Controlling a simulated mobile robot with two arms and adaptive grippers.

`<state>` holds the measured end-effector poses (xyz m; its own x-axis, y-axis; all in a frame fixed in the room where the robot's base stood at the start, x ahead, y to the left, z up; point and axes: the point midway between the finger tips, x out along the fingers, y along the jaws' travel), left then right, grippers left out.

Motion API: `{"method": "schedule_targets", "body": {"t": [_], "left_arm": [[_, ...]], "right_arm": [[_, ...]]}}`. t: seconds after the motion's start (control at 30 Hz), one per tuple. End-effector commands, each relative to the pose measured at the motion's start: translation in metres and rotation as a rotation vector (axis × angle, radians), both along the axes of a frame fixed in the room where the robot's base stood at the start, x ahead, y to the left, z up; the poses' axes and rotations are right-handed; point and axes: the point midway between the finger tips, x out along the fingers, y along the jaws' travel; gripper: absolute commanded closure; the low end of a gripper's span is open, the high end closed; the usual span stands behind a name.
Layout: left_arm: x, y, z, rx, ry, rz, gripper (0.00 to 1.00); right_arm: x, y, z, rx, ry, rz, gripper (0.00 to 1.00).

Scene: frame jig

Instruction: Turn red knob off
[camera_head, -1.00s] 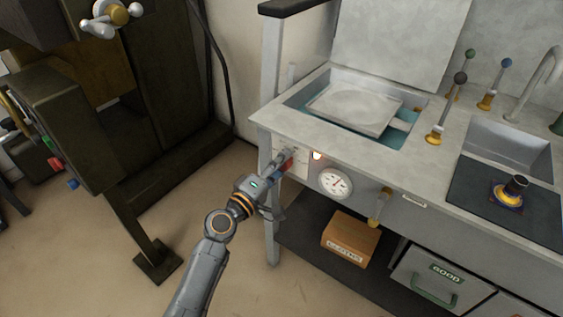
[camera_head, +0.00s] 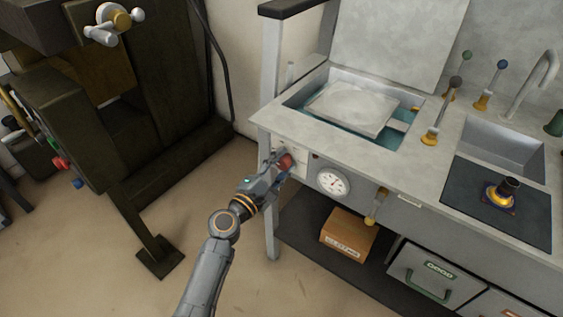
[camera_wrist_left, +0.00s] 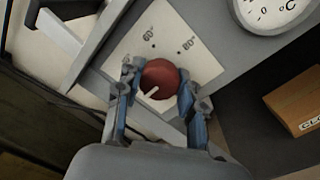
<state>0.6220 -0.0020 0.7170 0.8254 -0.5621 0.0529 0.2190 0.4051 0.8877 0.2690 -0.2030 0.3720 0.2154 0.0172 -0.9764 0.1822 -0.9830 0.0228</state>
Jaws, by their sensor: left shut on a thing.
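The red knob (camera_head: 286,161) is on the front panel of the grey workbench, at its left end. In the left wrist view the knob (camera_wrist_left: 160,80) is round and dark red with a white pointer mark toward its lower left. It sits on a pale plate (camera_wrist_left: 196,52) with dots and "60" marks. My left gripper (camera_head: 281,163) is at the knob, and in the left wrist view its fingers (camera_wrist_left: 157,92) are on either side of it, shut on it. My right gripper is not in view.
A round white gauge (camera_head: 333,182) is just right of the knob. A basin with a pale slab (camera_head: 352,107) is above. A cardboard box (camera_head: 347,233) lies on the lower shelf. A dark machine (camera_head: 75,120) stands at the left, with open floor between.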

Motion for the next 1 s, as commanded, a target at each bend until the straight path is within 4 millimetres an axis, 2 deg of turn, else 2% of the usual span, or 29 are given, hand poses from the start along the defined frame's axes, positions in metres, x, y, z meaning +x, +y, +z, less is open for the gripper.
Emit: {"method": "schedule_targets", "body": {"t": [0.47, 0.5, 0.6, 0.87, 1.0], "left_arm": [[0.0003, 0.0007, 0.0002, -0.013, 0.008, 0.002, 0.93], [0.0003, 0.0007, 0.0002, -0.013, 0.008, 0.002, 0.56], [0.0003, 0.0006, 0.0001, -0.012, 0.008, 0.001, 0.39], [0.0000, 0.0003, 0.0001, -0.011, 0.007, 0.001, 0.39], [-0.0068, 0.0051, -0.0012, -0.009, 0.008, 0.001, 0.39]], "right_arm": [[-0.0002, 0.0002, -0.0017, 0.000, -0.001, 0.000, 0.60], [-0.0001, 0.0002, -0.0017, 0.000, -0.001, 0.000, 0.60], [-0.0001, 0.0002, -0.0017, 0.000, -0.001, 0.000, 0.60], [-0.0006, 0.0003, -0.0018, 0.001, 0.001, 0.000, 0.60], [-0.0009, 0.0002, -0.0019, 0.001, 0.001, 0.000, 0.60]]}}
